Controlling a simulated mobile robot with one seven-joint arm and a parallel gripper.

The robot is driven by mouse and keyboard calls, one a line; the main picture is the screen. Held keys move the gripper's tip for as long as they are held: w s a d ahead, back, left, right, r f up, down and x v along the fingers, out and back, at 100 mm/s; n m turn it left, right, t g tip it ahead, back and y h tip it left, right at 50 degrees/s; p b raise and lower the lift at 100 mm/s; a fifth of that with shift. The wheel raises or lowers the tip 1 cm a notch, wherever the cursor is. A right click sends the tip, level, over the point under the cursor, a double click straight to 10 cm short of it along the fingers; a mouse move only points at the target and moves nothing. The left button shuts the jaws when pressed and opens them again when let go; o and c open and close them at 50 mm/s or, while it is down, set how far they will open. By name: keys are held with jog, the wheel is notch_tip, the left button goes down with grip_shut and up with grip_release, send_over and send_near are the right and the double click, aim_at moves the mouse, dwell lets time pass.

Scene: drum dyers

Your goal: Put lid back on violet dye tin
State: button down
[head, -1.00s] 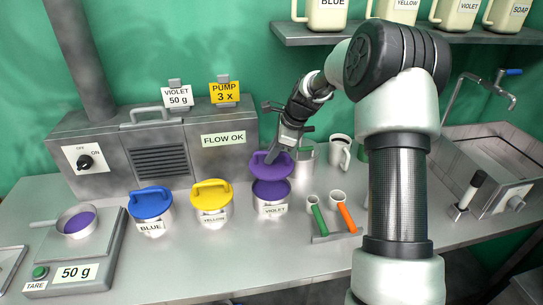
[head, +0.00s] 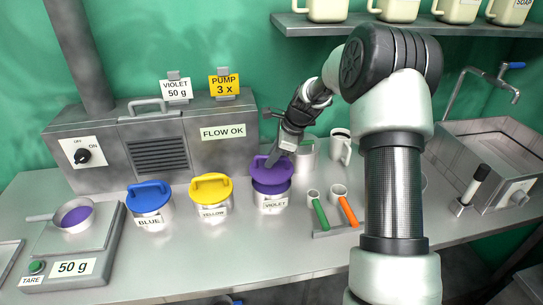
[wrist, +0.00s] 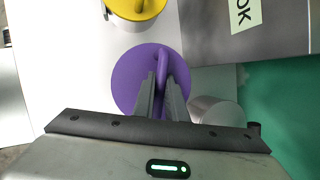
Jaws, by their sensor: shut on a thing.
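The violet lid (head: 272,171) is a purple disc with a handle on top. My gripper (head: 273,159) is shut on the lid's handle. The lid is over the mouth of the violet dye tin (head: 271,204), and a purple band shows below its rim. I cannot tell if the lid is seated or slightly above the tin. In the wrist view the lid (wrist: 136,73) lies below my gripper (wrist: 162,75), whose fingers are on the handle, and it hides the tin.
The yellow-lidded tin (head: 211,193) and blue-lidded tin (head: 150,202) stand to the left. A scoop rack (head: 335,232) with green and orange handles stands to the right. A white mug (head: 341,146) and a grey canister are behind. A scale (head: 73,250) reads 50 g.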

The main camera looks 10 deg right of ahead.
aim_at(273, 168)
jog(key=shift+f+b, duration=1.1)
jog(key=shift+f, duration=1.1)
jog(key=shift+f, duration=0.25)
jog(key=c, duration=1.7)
grip_release()
jog(key=shift+v, duration=8.75)
jog(key=shift+s, duration=0.1)
